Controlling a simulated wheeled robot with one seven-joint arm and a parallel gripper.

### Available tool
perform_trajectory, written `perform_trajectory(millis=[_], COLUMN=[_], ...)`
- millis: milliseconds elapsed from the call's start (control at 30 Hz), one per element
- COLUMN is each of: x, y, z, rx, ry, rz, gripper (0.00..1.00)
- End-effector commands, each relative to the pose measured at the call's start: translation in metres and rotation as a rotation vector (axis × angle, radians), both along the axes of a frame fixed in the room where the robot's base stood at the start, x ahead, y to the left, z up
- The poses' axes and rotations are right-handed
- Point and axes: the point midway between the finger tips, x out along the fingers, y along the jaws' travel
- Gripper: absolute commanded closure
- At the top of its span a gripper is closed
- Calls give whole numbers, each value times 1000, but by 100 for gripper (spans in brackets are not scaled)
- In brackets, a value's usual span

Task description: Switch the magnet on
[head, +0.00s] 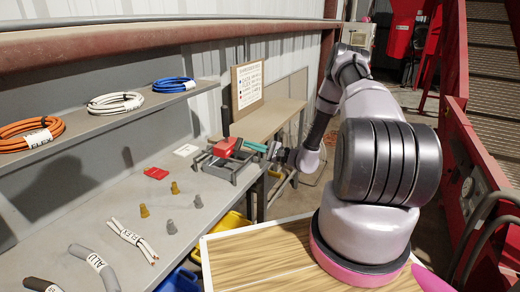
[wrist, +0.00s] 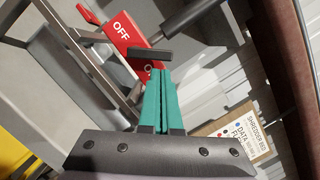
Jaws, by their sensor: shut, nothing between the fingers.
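A red part (head: 227,147) sits on a grey metal frame (head: 216,163) on the bench in the head view. In the wrist view a red plate (wrist: 124,31) reads "OFF", with a second marking below it partly hidden. A dark bar (wrist: 150,54) crosses in front of its lower part, and a grey rod runs off to the upper right. My gripper (wrist: 159,74) has teal fingers, shut together and empty, with the tips close to the dark bar; contact cannot be told. In the head view my gripper (head: 254,146) is just right of the red part. The magnet itself cannot be made out.
Orange, white and blue cable coils (head: 118,103) lie on the shelf. A red flat piece (head: 156,173) lies left of the frame. A notice board (head: 247,88) stands behind; yellow and blue bins are below.

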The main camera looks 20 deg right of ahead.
Motion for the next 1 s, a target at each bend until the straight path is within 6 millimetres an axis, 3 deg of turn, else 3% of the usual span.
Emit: perform_trajectory(millis=[200, 1000], x=[5, 5], y=[8, 8], z=[2, 5], rx=[1, -56], ry=[1, -56], rz=[0, -1], gripper=[100, 100])
